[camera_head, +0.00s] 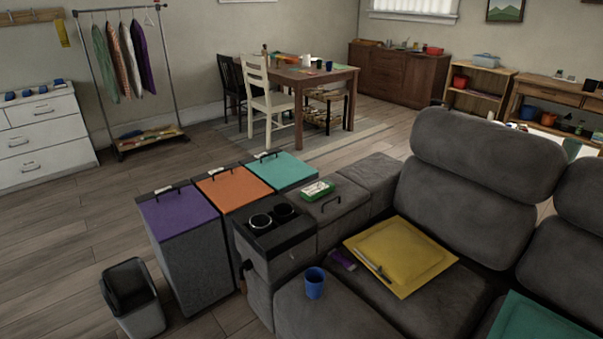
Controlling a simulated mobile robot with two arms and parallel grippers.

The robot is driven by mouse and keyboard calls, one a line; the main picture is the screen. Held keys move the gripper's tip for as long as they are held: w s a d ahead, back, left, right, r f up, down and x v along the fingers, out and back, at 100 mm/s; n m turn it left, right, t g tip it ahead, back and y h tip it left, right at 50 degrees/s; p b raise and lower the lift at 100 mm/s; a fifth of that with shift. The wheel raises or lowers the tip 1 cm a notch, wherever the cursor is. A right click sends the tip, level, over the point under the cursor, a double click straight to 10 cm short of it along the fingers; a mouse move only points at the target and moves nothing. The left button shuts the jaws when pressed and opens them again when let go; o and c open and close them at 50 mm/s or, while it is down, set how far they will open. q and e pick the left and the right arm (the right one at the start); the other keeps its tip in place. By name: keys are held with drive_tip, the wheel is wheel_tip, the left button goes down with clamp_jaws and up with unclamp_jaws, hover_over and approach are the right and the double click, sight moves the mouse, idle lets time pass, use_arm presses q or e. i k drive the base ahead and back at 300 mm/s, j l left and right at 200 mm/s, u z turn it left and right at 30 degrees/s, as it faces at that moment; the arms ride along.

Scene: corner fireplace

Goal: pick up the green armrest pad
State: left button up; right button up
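No object here is clearly the green armrest pad. A flat green-teal pad (540,320) lies at the lower right on the sofa (455,170), partly cut off by the picture edge. A small green-and-white item (318,190) lies on the sofa's console lid (335,208), behind two cup holders (272,217). A teal lid (281,171) tops the farthest of three bins beside the sofa. Neither of my grippers is in view.
A yellow cushion (400,255) with a thin object on it, a small purple item (342,260) and a blue cup (314,283) are on the sofa seats. An open dark bin (132,298) stands at the lower left. The wooden floor (60,240) at left is clear.

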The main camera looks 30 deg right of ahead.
sight(312, 193)
drive_tip(key=i+j+z, duration=0.1)
drive_tip(key=i+z, duration=0.3)
drive_tip(key=i+j+z, duration=0.15)
drive_tip(key=z, duration=0.3)
drive_tip(key=i+j+z, duration=0.55)
drive_tip(key=j+z, duration=0.15)
drive_tip(key=z, duration=0.15)
drive_tip(key=i+j+z, duration=0.15)
drive_tip(key=j+z, duration=0.25)
